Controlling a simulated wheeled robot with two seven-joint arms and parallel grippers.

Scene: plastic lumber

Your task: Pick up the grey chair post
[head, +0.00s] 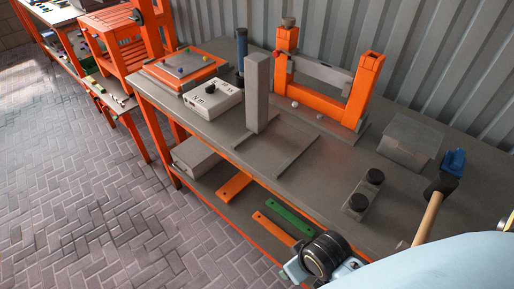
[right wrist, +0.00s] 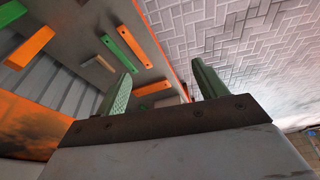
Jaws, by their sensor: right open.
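A tall square grey post (head: 257,92) stands upright on the grey workbench (head: 215,125), at the back end of a low frame of rails (head: 297,150). My right arm comes in from the lower right of the head view, and its wrist is low at the bench's front edge, well apart from the post. In the right wrist view my right gripper (right wrist: 162,80) has its two green fingers spread, with nothing between them. The post is not clear in that view. My left gripper is not in view.
An orange clamp frame (head: 316,99) stands behind the post, with a grey control box (head: 213,99) to its left. Green (head: 291,217) and orange (head: 234,187) slats lie on the lower shelf.

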